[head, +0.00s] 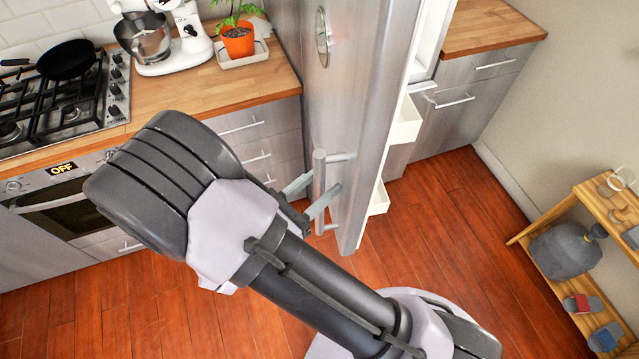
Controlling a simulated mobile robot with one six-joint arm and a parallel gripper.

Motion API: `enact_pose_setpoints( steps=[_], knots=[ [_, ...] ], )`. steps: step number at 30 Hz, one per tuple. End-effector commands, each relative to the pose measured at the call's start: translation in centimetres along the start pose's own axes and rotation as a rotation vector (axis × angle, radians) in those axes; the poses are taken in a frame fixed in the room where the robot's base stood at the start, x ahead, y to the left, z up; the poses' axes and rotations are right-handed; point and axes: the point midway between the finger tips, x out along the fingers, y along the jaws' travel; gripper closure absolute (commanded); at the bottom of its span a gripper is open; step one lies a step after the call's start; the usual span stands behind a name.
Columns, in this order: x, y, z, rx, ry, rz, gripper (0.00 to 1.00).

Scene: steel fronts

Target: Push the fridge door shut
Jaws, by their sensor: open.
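The steel fridge door (362,75) stands open in the head view, seen nearly edge-on, with white shelves (405,122) on its inner side. Its upright bar handle (319,180) is on the outer face, low on the door. My gripper (318,197) is at the handle, its two fingers apart, one above the other, reaching to the bar. The fingers look open around or beside the bar; I cannot tell whether they touch it. Part of the fridge's inside (430,40) shows behind the door.
A counter (190,92) with a white mixer (185,40), a potted plant (238,38) and a gas hob (65,100) is at left. A wooden shelf (560,208) stands at right. The red wood floor (450,240) between door and shelf is clear.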

Motion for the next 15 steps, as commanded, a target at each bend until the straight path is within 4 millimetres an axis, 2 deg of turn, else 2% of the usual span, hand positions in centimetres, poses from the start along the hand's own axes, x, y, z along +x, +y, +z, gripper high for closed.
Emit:
enact_pose_setpoints(
  steps=[2,3,9,15],
  knots=[
    [-0.02,0.0,0.01,0.0,0.0,0.0,0.57],
    [-0.03,0.0,0.0,0.0,0.0,0.0,0.61],
    [-0.04,0.0,0.0,0.0,0.0,0.0,1.0],
    [-0.05,0.0,-0.01,0.0,0.0,0.0,1.0]
  ],
)
